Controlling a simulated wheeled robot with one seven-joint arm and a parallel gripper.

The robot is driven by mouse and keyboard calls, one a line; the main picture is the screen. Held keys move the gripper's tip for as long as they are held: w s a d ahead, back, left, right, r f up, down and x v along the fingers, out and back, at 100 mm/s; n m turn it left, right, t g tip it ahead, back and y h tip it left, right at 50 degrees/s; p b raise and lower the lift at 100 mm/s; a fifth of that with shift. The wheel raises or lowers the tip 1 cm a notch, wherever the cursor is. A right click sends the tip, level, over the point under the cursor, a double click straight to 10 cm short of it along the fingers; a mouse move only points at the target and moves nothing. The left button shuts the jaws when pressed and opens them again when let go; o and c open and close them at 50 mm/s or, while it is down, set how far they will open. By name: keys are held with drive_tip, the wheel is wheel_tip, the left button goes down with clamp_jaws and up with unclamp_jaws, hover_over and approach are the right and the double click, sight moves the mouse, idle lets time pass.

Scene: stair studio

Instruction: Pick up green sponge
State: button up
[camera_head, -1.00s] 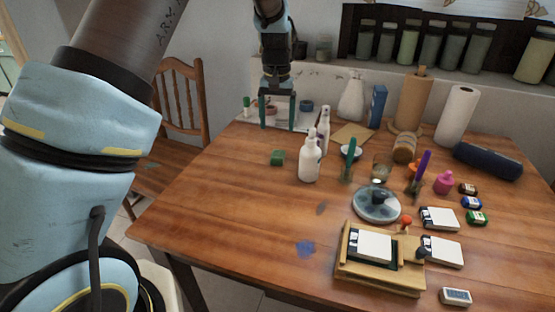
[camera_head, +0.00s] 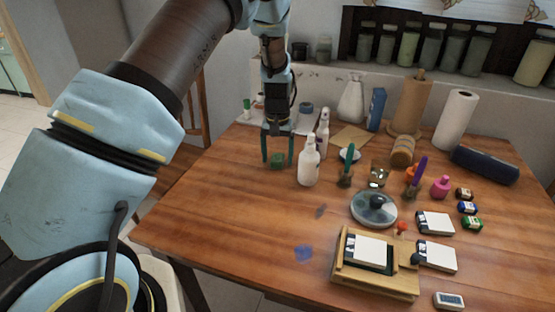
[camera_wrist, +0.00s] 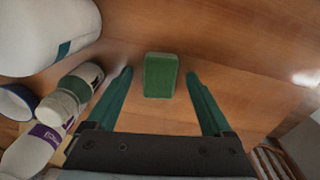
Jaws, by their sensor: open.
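The green sponge (camera_head: 278,160) is a small block lying on the wooden table near its far left edge. My gripper (camera_head: 278,163) points down at the sponge, its two dark green fingers apart, one on each side of it in the head view. In the wrist view the sponge (camera_wrist: 160,75) lies between and slightly beyond the open fingertips (camera_wrist: 159,72), with clear gaps on both sides. Nothing is held. I cannot tell the exact height of the fingertips above the table.
White bottles (camera_head: 309,162) stand just right of my gripper; they also show at left in the wrist view (camera_wrist: 45,35). The table's left front is mostly clear. A wooden chair (camera_head: 196,110) stands behind.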

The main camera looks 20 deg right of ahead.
clamp_jaws()
idle(0.7)
